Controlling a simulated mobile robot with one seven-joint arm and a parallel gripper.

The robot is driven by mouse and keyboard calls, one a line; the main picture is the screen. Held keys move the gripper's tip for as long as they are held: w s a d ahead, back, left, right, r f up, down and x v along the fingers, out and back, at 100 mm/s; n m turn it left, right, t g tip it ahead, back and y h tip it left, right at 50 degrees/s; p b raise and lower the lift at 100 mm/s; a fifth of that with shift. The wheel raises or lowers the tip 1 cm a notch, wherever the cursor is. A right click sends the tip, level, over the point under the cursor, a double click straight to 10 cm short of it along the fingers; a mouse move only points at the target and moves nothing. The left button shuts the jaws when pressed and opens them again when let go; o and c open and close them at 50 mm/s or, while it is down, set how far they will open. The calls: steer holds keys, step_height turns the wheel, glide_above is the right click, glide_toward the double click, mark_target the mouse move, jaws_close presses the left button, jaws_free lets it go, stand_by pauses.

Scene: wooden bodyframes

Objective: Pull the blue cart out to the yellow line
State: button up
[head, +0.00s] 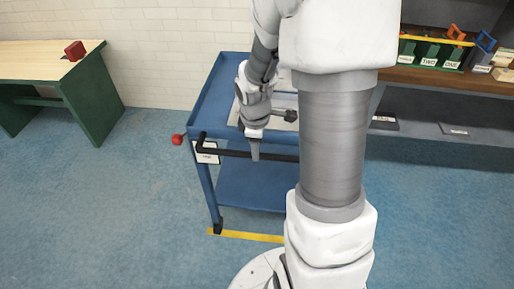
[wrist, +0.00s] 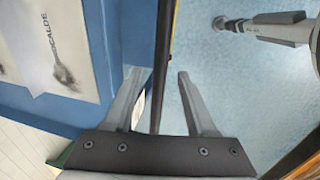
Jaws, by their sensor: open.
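The blue cart (head: 205,105) stands beside the wall, with a black handle bar (head: 222,152) along its near edge. The handle also shows in the wrist view (wrist: 163,60). The yellow line (head: 250,236) lies on the floor, with the cart's near left caster at its left end. The line's right part is hidden behind my arm. My gripper (head: 255,155) points down at the handle. In the wrist view, my gripper (wrist: 159,78) is open with one finger on each side of the bar. I cannot tell whether either finger touches it.
A red knob (head: 177,139) sticks out left of the cart. A wooden table with green legs (head: 90,95) stands at left, holding a red block (head: 75,50). A workbench (head: 430,78) with green holders is at right. The blue floor nearer than the line is largely clear.

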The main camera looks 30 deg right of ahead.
step_height(320, 180, up, 14)
steer(key=s+a+p, duration=0.1)
steer(key=s+p, duration=0.1)
steer(key=p, duration=0.1)
steer(key=shift+s+a, duration=0.15)
steer(key=shift+a, duration=0.1)
steer(key=s+a+r+m+t+p, duration=0.1)
steer(key=s+a+r+m+p, duration=0.1)
steer(key=r, duration=0.4)
steer(key=s+a+r+m+t+p, duration=0.1)
steer(key=s+a+r+m+p, duration=0.2)
steer(key=s+r, duration=0.4)
steer(key=s+a+r+m+t+y+p, duration=0.1)
steer(key=s+a+r+m+p, duration=0.2)
steer(key=r+m, duration=0.3)
steer(key=shift+s+a+r+t, duration=0.15)
steer(key=shift+s+a+t, duration=0.3)
steer(key=shift+s, duration=0.2)
steer(key=shift+c, duration=0.2)
stand_by(0.3)
